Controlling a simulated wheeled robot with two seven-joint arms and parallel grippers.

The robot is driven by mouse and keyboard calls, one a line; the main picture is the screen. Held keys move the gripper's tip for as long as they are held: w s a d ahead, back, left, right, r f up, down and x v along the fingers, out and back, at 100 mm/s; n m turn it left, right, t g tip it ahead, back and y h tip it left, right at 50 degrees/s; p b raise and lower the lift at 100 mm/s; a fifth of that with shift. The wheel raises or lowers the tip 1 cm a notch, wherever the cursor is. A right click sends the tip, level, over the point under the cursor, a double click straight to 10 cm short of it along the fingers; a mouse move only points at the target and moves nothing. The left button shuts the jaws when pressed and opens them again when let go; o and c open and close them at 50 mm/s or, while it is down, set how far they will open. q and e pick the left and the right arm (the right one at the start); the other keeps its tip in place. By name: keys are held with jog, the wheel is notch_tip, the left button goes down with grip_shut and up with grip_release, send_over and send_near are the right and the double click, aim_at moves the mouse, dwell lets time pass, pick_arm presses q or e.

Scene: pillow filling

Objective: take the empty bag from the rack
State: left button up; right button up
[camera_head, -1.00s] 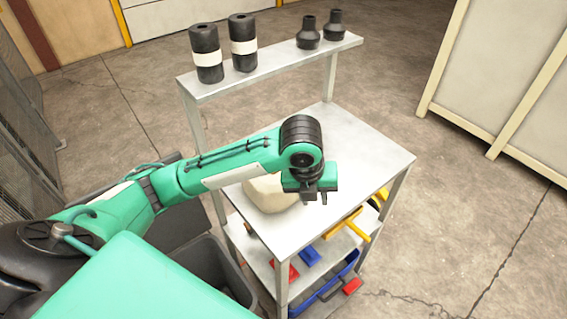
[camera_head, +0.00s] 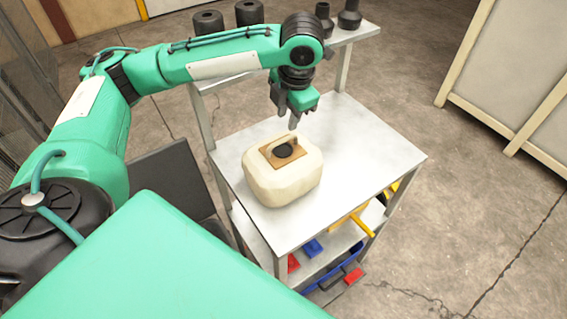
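No bag and no bag rack can be made out. A cream jerrycan-like container (camera_head: 262,180) with a brown patch and dark cap on top stands on the top of a grey metal workbench (camera_head: 365,150). My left gripper (camera_head: 287,117) points down above and just behind the container, apart from it. Its fingers look parted, with nothing between them. My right gripper is not in view.
Dark cylinders (camera_head: 249,13) and dark bottles (camera_head: 349,15) stand on the bench's raised shelf (camera_head: 345,38). Red, blue and yellow items (camera_head: 313,248) lie on the lower shelf. A pale cabinet (camera_head: 510,80) stands at the right. The bench top right of the container is clear.

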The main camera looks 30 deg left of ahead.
aim_at(280, 141)
pick_arm(q)
jog(key=f, duration=0.2)
jog(key=a+f, duration=0.1)
jog(key=f, duration=0.1)
jog(key=shift+w+f+p, duration=0.2)
jog(key=shift+f+p, duration=0.05)
jog(key=shift+p, duration=0.1)
jog(key=f, duration=0.1)
jog(key=f+p, duration=0.1)
jog(key=f, duration=0.1)
jog(key=s+a+f+p, duration=0.1)
jog(key=shift+f, duration=0.3)
jog(key=shift+w+f, duration=0.1)
jog(key=shift+f, duration=0.2)
grip_shut()
